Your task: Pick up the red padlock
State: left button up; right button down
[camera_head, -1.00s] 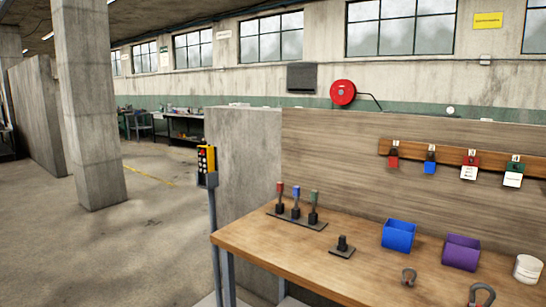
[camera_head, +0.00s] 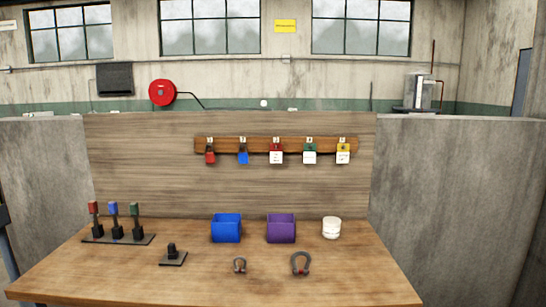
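A red padlock (camera_head: 210,157) hangs at the left end of the wooden rack (camera_head: 226,144) on the panel behind the table, under the first number label. A second red padlock (camera_head: 276,147) hangs at the middle place of the rack, with a white tag (camera_head: 276,158) over its lower part. A blue padlock (camera_head: 243,158) hangs between the two. A green padlock (camera_head: 309,147) and a yellow padlock (camera_head: 343,148), both with white tags, hang to the right. Neither of my grippers is in view.
The wooden table (camera_head: 210,285) carries three coloured-handled levers (camera_head: 117,228), a small black switch (camera_head: 172,254), a blue bin (camera_head: 226,228), a purple bin (camera_head: 281,229), a white tub (camera_head: 332,228) and two shackles (camera_head: 301,263). Its front is mostly clear.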

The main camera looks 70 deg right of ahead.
aim_at(210, 157)
jog(key=z, duration=1.5)
